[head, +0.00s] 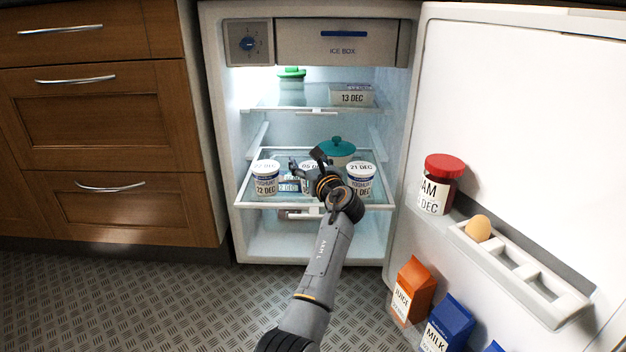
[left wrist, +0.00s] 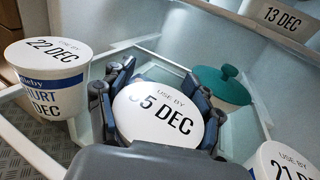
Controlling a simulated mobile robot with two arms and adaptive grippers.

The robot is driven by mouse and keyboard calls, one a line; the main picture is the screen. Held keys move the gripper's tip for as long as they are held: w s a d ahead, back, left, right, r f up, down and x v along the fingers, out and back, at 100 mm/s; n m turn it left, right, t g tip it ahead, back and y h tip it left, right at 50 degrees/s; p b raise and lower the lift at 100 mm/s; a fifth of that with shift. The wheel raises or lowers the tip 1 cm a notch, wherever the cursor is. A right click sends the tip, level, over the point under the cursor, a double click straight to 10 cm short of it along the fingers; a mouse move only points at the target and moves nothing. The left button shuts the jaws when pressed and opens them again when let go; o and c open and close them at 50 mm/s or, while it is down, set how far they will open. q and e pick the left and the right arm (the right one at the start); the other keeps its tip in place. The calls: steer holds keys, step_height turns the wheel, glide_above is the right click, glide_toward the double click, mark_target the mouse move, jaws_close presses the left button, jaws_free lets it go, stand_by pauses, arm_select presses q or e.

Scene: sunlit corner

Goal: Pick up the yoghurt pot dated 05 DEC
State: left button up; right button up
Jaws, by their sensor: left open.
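The yoghurt pot dated 05 DEC (left wrist: 158,112) stands in the middle of the fridge's middle shelf. In the head view the pot (head: 309,167) is partly hidden by my arm. My left gripper (head: 306,164) is open around it. In the left wrist view the fingers of my left gripper (left wrist: 160,95) stand on both sides of its white lid. Whether they touch it I cannot tell. A 22 DEC pot (head: 265,178) stands to the left and a 21 DEC pot (head: 361,180) to the right. My right gripper is not in view.
A teal lidded pot (head: 337,150) stands behind. The shelf above holds a 13 DEC box (head: 352,96) and a green-lidded container (head: 291,85). The open door at right carries a jam jar (head: 438,184), an egg (head: 478,228) and cartons (head: 413,290).

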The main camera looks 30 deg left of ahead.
arm_select(q)
steer(key=shift+c, duration=1.2)
steer(key=shift+c, duration=0.6)
